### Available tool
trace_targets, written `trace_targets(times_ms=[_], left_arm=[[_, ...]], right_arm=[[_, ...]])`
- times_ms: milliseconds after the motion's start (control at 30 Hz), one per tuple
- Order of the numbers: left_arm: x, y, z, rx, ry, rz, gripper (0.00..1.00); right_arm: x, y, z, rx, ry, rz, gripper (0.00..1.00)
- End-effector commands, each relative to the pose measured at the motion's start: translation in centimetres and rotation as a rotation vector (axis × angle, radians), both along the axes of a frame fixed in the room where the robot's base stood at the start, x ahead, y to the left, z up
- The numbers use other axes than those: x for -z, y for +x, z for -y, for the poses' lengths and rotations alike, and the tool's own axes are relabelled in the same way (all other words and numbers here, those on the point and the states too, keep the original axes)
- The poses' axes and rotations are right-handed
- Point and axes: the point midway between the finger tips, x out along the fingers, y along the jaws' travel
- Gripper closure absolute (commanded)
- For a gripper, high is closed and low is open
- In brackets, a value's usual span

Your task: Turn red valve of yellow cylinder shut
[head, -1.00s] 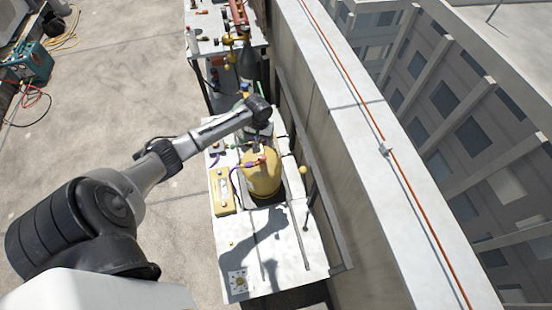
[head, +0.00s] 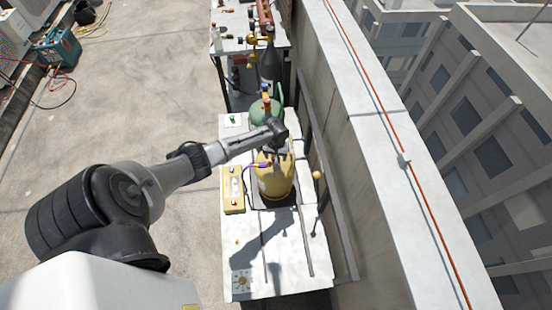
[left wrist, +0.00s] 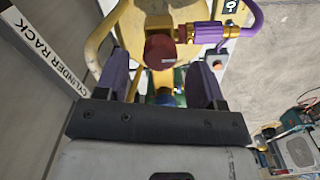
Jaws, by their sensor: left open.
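The yellow cylinder (head: 274,184) stands in the rack table, below the end of my left arm in the head view. In the left wrist view its yellow collar (left wrist: 97,38) curves around a round red valve knob (left wrist: 160,50). A purple hose with a brass fitting (left wrist: 210,32) joins beside the knob. My left gripper (left wrist: 159,72) is open, its two dark fingers on either side of the line to the knob, which shows just beyond the fingertips. I cannot tell whether they touch. In the head view the arm hides the knob. My right gripper is out of view.
A green cylinder (head: 262,112) stands just behind the yellow one. A yellow box-like device (head: 233,190) lies on the table (head: 290,268) to the left. The parapet wall (head: 372,150) runs close along the right. Open rooftop floor lies to the left.

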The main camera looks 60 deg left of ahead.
Motion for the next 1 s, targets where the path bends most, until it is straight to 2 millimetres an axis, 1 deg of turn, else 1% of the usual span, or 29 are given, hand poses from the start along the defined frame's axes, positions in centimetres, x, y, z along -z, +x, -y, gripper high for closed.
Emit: trace_targets(times_ms=[33,100,233,367,633,667,1000], left_arm=[[0.7,0.0,0.0,-0.001,-0.001,0.000,0.37],[1.3,0.1,0.0,-0.001,-0.001,-0.001,0.37],[2.1,0.1,0.0,0.001,0.001,0.001,0.37],[2.4,0.0,0.0,0.001,0.001,-0.001,0.37],[2.5,0.0,0.0,0.001,0.001,0.001,0.37],[2.5,0.0,0.0,0.001,0.001,0.001,0.39],[2.4,0.0,0.0,0.001,0.001,0.001,0.72]], right_arm=[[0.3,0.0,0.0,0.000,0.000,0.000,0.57],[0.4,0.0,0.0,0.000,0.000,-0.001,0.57],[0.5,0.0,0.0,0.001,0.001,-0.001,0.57],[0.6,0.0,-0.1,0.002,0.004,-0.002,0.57],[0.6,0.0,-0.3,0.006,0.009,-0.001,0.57],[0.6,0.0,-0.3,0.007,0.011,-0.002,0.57],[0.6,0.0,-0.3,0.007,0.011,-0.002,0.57]])
